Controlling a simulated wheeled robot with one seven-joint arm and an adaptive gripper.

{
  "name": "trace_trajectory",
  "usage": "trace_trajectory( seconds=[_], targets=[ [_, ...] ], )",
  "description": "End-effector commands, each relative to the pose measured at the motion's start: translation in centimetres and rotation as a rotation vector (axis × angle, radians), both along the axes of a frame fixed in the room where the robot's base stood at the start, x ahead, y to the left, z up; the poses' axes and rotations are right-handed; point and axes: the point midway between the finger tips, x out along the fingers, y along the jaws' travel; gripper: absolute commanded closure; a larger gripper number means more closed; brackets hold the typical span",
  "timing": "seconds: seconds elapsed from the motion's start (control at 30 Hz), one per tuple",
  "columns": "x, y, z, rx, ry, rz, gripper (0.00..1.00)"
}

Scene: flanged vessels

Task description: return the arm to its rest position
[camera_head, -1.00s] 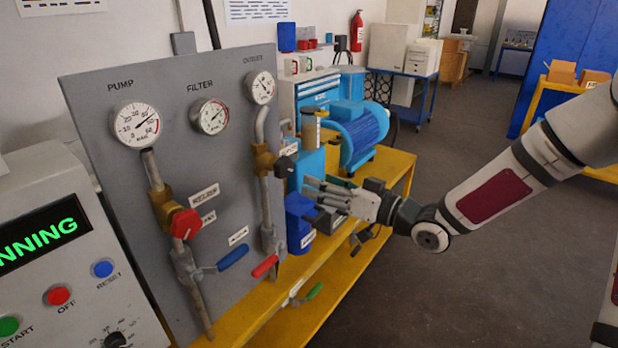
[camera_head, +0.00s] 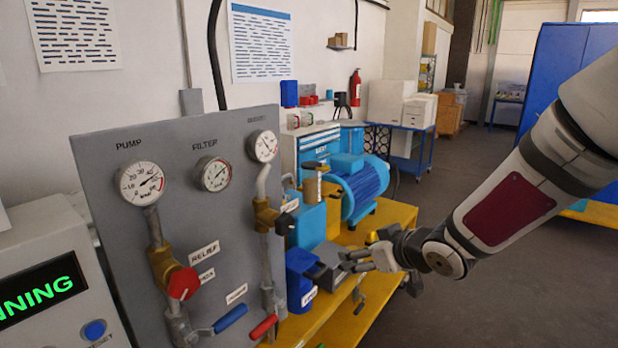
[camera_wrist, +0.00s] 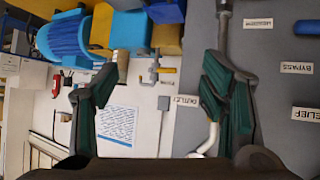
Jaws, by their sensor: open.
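My arm reaches in from the right. In the wrist view my gripper (camera_wrist: 165,75) has its two dark green-padded fingers spread wide with nothing held between them. Behind them the wrist view shows the wall, a blue motor and the panel's labels, turned on their side. Whether the fingers touch the blue block is unclear in the head view.
The panel carries gauges, a red relief knob (camera_head: 183,284), a blue lever (camera_head: 230,319) and a red lever (camera_head: 263,327). A blue motor (camera_head: 362,185) stands on the yellow bench (camera_head: 400,213). A control box (camera_head: 45,285) reads "NNING". The floor (camera_head: 480,290) at right is clear.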

Motion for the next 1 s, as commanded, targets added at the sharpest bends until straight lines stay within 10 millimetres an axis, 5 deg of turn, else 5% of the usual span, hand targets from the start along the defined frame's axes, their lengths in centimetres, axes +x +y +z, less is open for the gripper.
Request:
trace_trajectory(
  seconds=[0.27, 0.47, 0.8, 1.0],
  targets=[
    [-6.0, -6.4, 5.2, -0.239, 0.106, -0.277, 0.33],
    [-13.2, -9.1, 8.5, -0.266, 0.212, -0.452, 0.33],
    [-26.6, -8.3, 10.3, -0.111, 0.441, -0.554, 0.33],
    [-30.4, -7.1, 10.2, -0.043, 0.518, -0.532, 0.33]
  ],
)
